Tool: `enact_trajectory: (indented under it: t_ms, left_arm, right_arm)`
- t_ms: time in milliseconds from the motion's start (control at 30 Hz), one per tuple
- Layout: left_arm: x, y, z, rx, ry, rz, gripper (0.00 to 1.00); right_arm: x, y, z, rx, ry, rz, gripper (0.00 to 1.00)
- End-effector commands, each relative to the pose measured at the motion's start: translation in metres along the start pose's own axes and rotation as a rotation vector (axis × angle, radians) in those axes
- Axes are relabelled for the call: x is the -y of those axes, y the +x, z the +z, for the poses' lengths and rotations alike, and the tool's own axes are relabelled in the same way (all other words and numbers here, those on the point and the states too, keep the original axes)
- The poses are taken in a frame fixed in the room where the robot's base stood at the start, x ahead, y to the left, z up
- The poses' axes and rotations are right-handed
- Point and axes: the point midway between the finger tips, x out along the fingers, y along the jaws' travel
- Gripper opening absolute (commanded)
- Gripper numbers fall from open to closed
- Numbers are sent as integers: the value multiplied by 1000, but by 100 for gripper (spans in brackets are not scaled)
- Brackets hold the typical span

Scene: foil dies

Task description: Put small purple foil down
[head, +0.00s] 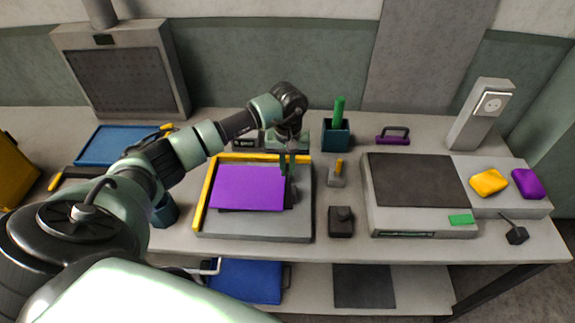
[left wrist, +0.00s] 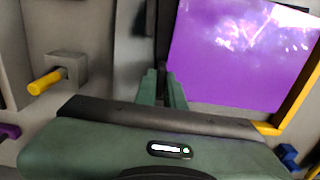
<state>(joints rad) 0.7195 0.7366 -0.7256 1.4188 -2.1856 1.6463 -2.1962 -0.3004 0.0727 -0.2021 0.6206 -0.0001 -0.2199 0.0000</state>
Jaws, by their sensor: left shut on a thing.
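The purple foil (head: 248,188) is a flat sheet over the grey bed (head: 275,230) with yellow side rails. A dark patch shows under its lower and right edges; I cannot tell whether the foil touches it. My left gripper (head: 290,172) comes down at the foil's right edge and is shut on it. In the left wrist view, the fingers (left wrist: 163,92) are close together beside the edge of the glossy purple foil (left wrist: 235,50). The grip itself is partly hidden. My right gripper is not in view.
A yellow-handled lever (head: 337,172) and a dark knob block (head: 341,221) stand right of the bed. A teal cup (head: 336,134) is behind. A grey machine with a dark plate (head: 415,180) stands right, with yellow (head: 488,182) and purple (head: 528,183) pads.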

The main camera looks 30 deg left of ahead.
Motion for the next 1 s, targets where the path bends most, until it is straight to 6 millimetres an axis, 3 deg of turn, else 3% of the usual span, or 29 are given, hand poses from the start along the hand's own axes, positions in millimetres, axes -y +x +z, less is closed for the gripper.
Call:
enact_trajectory:
  t_ms: [333, 367, 400, 433, 867, 1000]
  left_arm:
    - [0, 4, -1, -2, 0, 1, 0]
    - [0, 2, -1, -2, 0, 1, 18]
    - [0, 2, -1, -2, 0, 1, 29]
    - [0, 2, -1, -2, 0, 1, 31]
    - [0, -5, -2, -4, 0, 2, 31]
    - [0, -28, -2, -9, 2, 2, 31]
  right_arm:
    - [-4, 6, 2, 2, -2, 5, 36]
    - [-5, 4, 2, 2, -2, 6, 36]
    - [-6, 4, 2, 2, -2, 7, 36]
    - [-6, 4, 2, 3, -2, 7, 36]
    - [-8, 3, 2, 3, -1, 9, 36]
    - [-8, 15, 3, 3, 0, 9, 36]
